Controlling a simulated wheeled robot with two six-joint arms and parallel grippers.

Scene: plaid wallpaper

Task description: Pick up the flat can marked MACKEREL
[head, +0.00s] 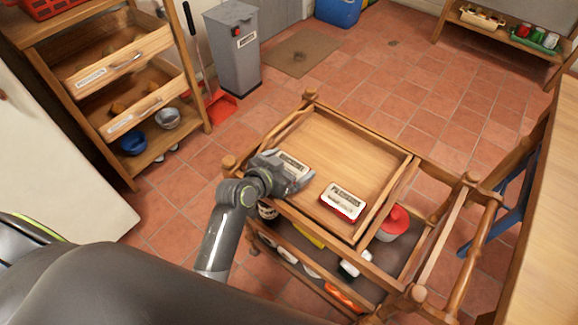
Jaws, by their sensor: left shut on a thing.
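My left gripper (294,176) reaches over the left side of the wooden tray top of the cart (333,137). It is shut on a flat can (292,163) with a pale label and dark lettering, partly hidden by the fingers. A second flat can (343,199), red with a white label, lies on the tray to the right of the gripper, apart from it. The lettering on both cans is too small to read surely, so I cannot tell which is marked MACKEREL. My right gripper is not in view.
The cart's lower shelf holds a red-lidded pot (394,220) and several bottles. The tray has raised wooden edges; its far part is bare. A shelf unit with bins (120,65) and a grey bin (233,50) stand at the left. A wooden counter (545,220) is at right.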

